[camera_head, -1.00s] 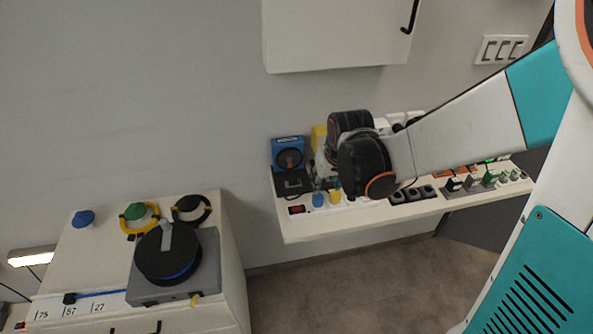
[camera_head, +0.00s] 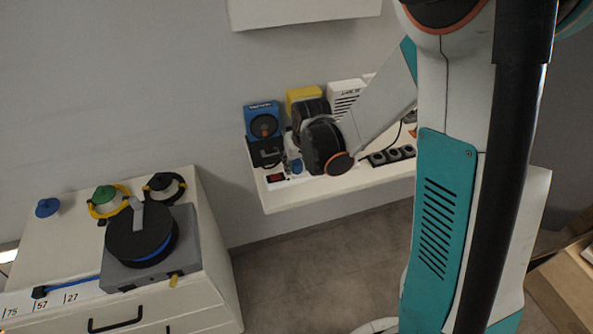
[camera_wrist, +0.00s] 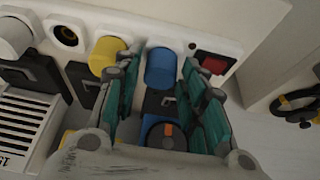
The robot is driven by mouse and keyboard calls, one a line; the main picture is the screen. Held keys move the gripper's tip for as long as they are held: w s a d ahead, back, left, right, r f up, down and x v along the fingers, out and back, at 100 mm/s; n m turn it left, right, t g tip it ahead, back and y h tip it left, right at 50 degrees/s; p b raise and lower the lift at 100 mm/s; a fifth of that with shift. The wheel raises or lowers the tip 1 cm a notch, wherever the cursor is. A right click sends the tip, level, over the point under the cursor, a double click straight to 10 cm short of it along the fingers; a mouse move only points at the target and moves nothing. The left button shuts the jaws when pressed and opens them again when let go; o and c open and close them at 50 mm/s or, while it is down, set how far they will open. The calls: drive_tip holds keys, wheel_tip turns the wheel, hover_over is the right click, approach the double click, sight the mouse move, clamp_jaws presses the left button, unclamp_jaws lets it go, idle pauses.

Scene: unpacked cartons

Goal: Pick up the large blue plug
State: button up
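A blue cylindrical plug (camera_wrist: 161,68) stands in a white power strip (camera_wrist: 183,26), beside its red switch. In the wrist view it lies between the teal fingers of my gripper (camera_wrist: 160,66). The fingers are open, one on each side of the plug; contact is not clear. In the head view the blue plug (camera_head: 297,166) shows just left of my dark wrist, which hides most of the fingers. A yellow plug (camera_wrist: 107,57) is close by on the left in the wrist view. Another round blue piece (camera_head: 47,207) sits on the left cabinet.
The shelf (camera_head: 283,199) also holds a blue device (camera_head: 263,122), a yellow box (camera_head: 303,95), a white vented box (camera_head: 346,93) and black sockets (camera_head: 391,155). A cabinet (camera_head: 215,277) with a cable reel (camera_head: 141,236) stands at left. A wall cupboard (camera_head: 300,8) hangs above.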

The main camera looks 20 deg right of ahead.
sight(297, 163)
clamp_jaws()
drive_tip(key=shift+r, duration=0.1)
wheel_tip(297, 163, up, 20)
drive_tip(key=p, duration=0.7)
drive_tip(key=shift+p, duration=0.3)
drive_tip(key=shift+f, duration=0.25)
